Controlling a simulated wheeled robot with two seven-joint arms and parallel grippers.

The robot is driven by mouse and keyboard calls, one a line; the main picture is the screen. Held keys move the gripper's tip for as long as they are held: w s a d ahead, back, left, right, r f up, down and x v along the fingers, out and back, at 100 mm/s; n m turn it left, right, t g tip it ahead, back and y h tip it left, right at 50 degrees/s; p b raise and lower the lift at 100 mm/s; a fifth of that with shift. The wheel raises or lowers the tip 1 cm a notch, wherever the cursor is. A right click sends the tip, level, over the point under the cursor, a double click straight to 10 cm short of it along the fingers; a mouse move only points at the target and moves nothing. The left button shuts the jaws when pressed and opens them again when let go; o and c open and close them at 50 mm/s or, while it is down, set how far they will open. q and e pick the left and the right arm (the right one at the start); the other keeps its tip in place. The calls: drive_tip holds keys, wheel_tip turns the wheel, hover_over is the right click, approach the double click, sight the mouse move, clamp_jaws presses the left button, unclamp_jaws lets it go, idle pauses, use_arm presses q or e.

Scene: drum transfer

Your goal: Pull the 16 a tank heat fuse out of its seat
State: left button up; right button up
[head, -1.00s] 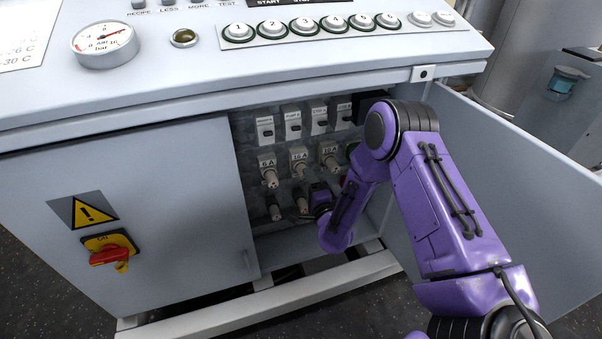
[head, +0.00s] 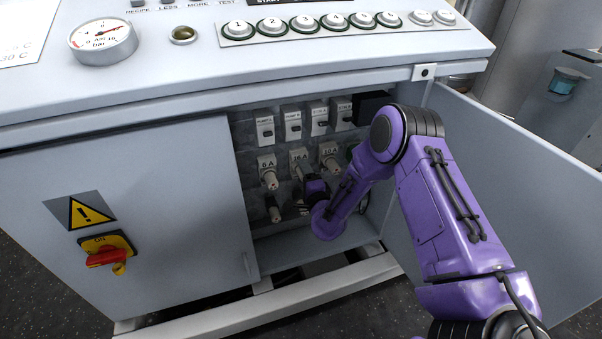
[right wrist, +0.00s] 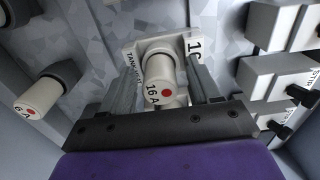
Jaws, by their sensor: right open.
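The 16 A tank heat fuse (right wrist: 158,80) has a pale cap with a red dot and sits in its white holder (right wrist: 133,46) in the right wrist view. In the head view its holder (head: 298,157) is in the middle row inside the open cabinet, with the cap partly hidden by my gripper. My right gripper (right wrist: 162,72) is open, with one finger on each side of the cap and a visible gap on both sides. In the head view my right gripper (head: 308,184) is small and dark at the fuse. My left gripper is not in view.
The 6 A fuse (right wrist: 40,97) is to the left, and the 10 A fuse (head: 330,157) to the right in the head view. Switch blocks (head: 293,124) line the row above. The open door (head: 520,185) stands right of my arm, the closed door (head: 160,190) left.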

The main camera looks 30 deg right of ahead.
idle(0.5)
clamp_jaws()
drive_tip(key=shift+p+v, duration=0.8)
drive_tip(key=shift+v, duration=2.2)
